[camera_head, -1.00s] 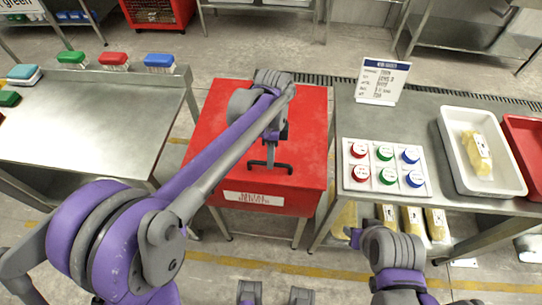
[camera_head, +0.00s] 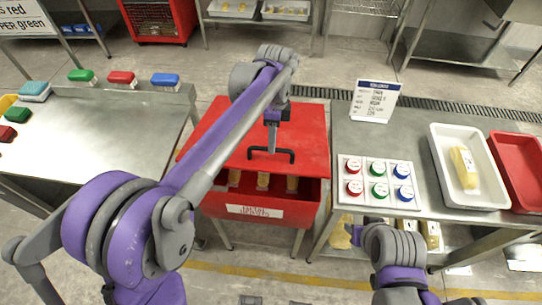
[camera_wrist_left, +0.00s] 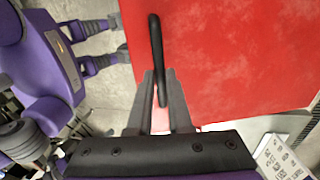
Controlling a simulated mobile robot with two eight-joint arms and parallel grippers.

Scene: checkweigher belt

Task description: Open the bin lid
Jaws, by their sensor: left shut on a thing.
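The red bin (camera_head: 212,204) stands in the middle between two steel tables. Its red lid (camera_head: 310,140) is partly raised at the front edge, and a dark gap shows yellow-topped things inside. A black bar handle (camera_head: 285,156) is on the lid's front part. My left gripper (camera_head: 272,147) reaches over the lid and is shut on the handle. In the left wrist view the two fingers (camera_wrist_left: 161,100) close around the black handle (camera_wrist_left: 156,50), with the red lid beside it. My right arm shows at the bottom right, but its fingers are not clear.
The right table holds a board of coloured round caps (camera_head: 379,184), a sign (camera_head: 373,101), a white tray (camera_head: 444,160) with a yellow pack, and a red tray (camera_head: 520,165). Brushes (camera_head: 120,78) lie along the left table's back edge. Open floor shows in front of the bin.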

